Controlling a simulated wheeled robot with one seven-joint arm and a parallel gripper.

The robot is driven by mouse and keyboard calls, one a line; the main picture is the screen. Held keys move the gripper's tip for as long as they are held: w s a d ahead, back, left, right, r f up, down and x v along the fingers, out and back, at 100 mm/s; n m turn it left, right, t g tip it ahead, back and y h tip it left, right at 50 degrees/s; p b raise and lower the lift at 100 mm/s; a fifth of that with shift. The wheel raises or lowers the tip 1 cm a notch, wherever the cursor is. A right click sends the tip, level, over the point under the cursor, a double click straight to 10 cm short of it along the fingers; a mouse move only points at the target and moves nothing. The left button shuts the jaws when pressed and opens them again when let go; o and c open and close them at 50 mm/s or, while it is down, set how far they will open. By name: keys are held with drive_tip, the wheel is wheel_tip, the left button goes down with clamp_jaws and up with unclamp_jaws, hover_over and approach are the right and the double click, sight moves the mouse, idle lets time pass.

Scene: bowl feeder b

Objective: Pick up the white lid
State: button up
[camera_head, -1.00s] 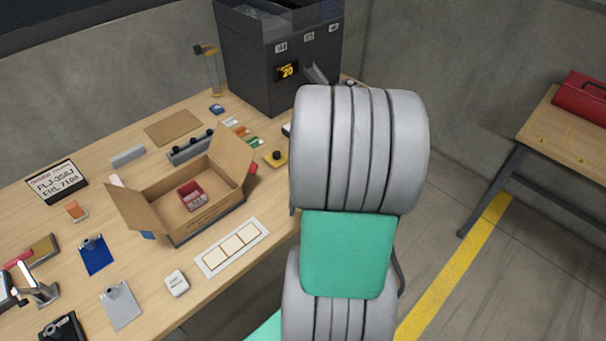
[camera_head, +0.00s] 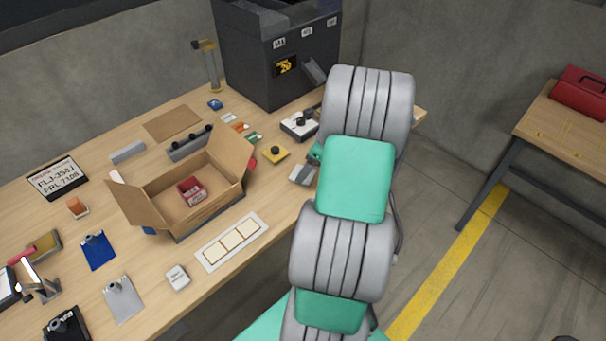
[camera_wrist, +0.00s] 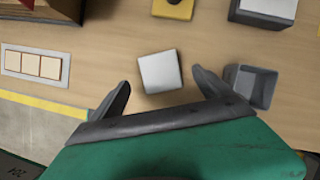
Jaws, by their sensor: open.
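The white lid (camera_wrist: 160,72) is a small, pale square lying flat on the wooden bench in the wrist view. In the head view the lid (camera_head: 301,172) shows beside my arm, near the bench's front edge. My gripper (camera_wrist: 161,82) is open and empty. Its dark fingers point at the bench, one at each side of the lid's near part, with a visible gap on both sides. Most of my gripper is hidden behind my arm in the head view. I cannot tell its exact height above the lid.
An open grey box (camera_wrist: 252,88) stands just right of the right finger. A yellow block with a black knob (camera_head: 275,153) and a white control box (camera_head: 299,126) lie beyond the lid. A cardboard box (camera_head: 205,212) and a card strip (camera_head: 232,241) are to the left.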

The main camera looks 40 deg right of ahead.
sight(307, 182)
drive_tip(key=x, duration=0.4)
drive_tip(key=shift+s+d, duration=0.1)
drive_tip(key=shift+s, duration=0.1)
drive_tip(key=shift+c, duration=0.6)
drive_tip(key=c, duration=1.3)
